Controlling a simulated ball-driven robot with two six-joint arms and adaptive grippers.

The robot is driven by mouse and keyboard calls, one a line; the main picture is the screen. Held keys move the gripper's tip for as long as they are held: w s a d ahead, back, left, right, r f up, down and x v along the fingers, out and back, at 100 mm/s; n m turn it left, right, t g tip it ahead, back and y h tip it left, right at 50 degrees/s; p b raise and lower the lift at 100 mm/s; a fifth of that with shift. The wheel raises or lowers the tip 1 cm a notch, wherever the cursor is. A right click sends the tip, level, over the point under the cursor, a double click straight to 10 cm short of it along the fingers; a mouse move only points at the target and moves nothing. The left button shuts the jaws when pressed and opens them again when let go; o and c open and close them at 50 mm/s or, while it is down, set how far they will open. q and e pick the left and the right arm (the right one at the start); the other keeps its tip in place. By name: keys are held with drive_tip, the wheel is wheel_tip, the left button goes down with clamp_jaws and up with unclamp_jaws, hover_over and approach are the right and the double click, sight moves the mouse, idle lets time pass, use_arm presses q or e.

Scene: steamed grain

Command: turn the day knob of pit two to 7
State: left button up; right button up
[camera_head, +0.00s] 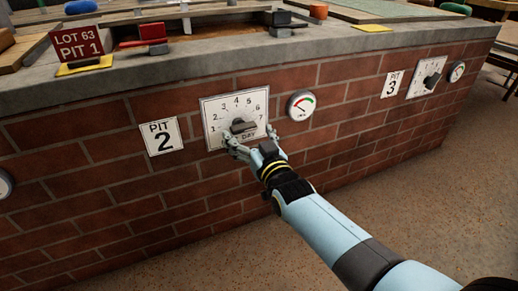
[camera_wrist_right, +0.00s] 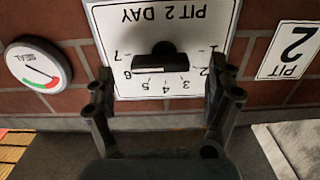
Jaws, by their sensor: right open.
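The pit two day dial (camera_head: 209,108) is a white plate on the brick wall, numbered 1 to 7. It also shows upside down in the right wrist view (camera_wrist_right: 200,20). Its dark knob (camera_head: 240,126) has a bar lying nearly level, its right end toward the 7 side in the head view. In the wrist view the knob (camera_wrist_right: 160,61) lies between the numbers 7 and 1; which end is the pointer is unclear. My right gripper (camera_head: 252,139) is open in front of the dial, one finger on each side of the knob, seemingly apart from it. My left gripper is out of view.
A round gauge (camera_head: 301,105) is right of the dial, and a PIT 2 sign (camera_head: 162,136) is left of it. Pit three's dial (camera_head: 427,76) is farther right. The concrete ledge (camera_head: 190,70) above carries a red handle (camera_head: 151,31).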

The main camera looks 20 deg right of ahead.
drive_tip(key=s, duration=0.8)
drive_tip(key=shift+s+d, duration=0.15)
drive_tip(key=shift+s, duration=0.05)
drive_tip(key=shift+s+f, duration=0.1)
